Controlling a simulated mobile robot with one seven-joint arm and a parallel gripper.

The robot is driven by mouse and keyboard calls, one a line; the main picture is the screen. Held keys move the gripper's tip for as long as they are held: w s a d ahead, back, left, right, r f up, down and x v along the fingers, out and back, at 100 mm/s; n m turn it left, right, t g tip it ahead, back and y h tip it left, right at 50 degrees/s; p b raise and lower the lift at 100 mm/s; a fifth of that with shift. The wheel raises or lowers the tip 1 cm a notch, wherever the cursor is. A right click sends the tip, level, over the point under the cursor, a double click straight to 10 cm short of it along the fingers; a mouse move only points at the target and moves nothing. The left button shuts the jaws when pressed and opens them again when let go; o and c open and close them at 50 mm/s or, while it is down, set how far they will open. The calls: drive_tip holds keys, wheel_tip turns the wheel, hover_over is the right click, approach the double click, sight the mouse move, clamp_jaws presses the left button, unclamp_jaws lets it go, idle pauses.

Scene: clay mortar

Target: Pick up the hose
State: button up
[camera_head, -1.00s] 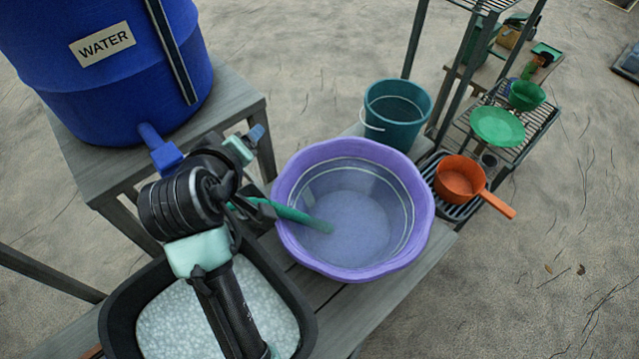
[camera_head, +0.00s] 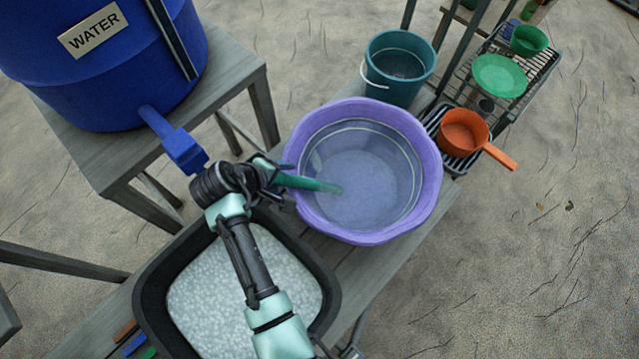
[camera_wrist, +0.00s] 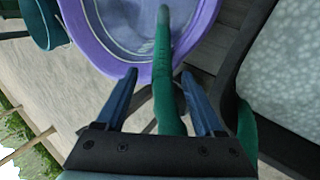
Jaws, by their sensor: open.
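The green hose (camera_head: 312,183) runs over the left rim of the purple basin (camera_head: 432,165), and its end lies inside the basin. In the wrist view the hose (camera_wrist: 164,75) runs up between the two blue fingers of my gripper (camera_wrist: 160,74). The fingers are apart, with visible gaps on both sides of the hose. In the head view my gripper (camera_head: 275,172) is at the hose just left of the basin, largely hidden by my own wrist. The rest of the hose is hidden behind my arm.
A black tub (camera_head: 152,290) of pale speckled material sits below my arm. A blue water barrel (camera_head: 100,85) with a blue spout (camera_head: 180,145) stands left. A teal bucket (camera_head: 398,85) and orange pan (camera_head: 463,133) are beyond the basin. Open ground lies right.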

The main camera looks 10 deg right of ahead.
sight(284, 181)
drive_tip(key=x, duration=0.3)
drive_tip(key=shift+s+d+f, duration=0.1)
drive_tip(key=shift+s+f, duration=0.1)
drive_tip(key=shift+w+d+f, duration=0.2)
drive_tip(key=shift+w+f, duration=0.1)
drive_tip(key=shift+f, duration=0.25)
clamp_jaws()
